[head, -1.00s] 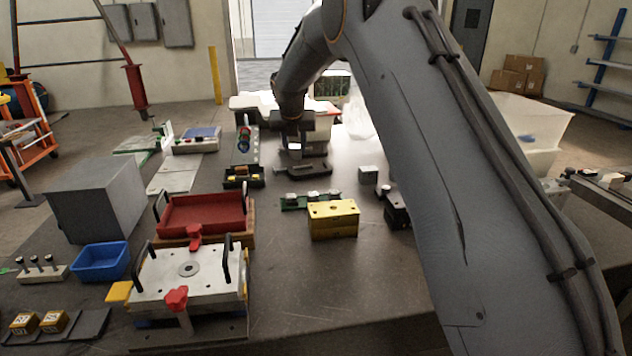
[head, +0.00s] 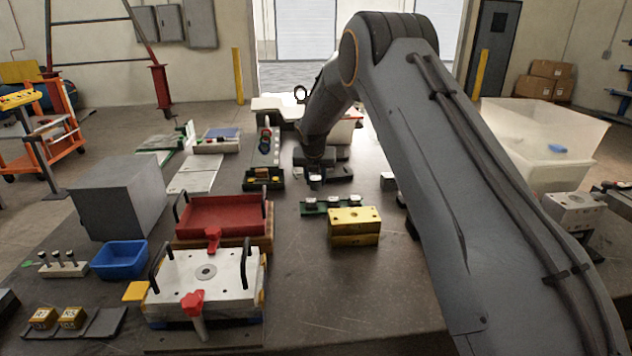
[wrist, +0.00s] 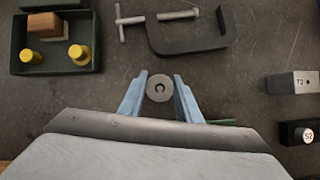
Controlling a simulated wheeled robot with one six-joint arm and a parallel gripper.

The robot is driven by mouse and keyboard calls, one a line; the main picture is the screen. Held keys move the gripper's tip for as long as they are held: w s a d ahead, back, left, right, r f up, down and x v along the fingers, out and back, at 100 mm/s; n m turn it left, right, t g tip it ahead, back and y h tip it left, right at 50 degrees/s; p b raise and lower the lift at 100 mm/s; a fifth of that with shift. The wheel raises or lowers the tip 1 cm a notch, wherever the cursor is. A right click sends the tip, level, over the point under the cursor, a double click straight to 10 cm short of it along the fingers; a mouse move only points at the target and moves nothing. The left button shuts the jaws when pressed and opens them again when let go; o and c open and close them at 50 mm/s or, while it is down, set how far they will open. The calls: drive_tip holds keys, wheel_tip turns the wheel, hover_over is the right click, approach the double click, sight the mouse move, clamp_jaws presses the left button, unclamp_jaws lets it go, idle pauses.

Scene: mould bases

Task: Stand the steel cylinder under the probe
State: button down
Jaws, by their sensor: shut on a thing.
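In the head view my gripper (head: 315,184) is over the far middle of the bench, behind the green strip with several small pieces (head: 331,206). The cylinder is too hidden there to make out. I cannot pick out the probe with certainty.
A dark clamp (wrist: 190,45) lies just beyond the fingers. A dark tray (wrist: 52,71) with yellow-topped pieces is at upper left. Blocks marked T2 (wrist: 293,83) and S2 (wrist: 297,133) stand right. A yellow block (head: 354,227) is nearer; bare bench lies in front of it.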

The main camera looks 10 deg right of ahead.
drive_tip(key=shift+f, duration=0.8)
drive_tip(key=c, duration=1.7)
unclamp_jaws()
drive_tip(key=shift+f, duration=0.2)
drive_tip(key=o, duration=0.4)
drive_tip(key=shift+r, duration=0.1)
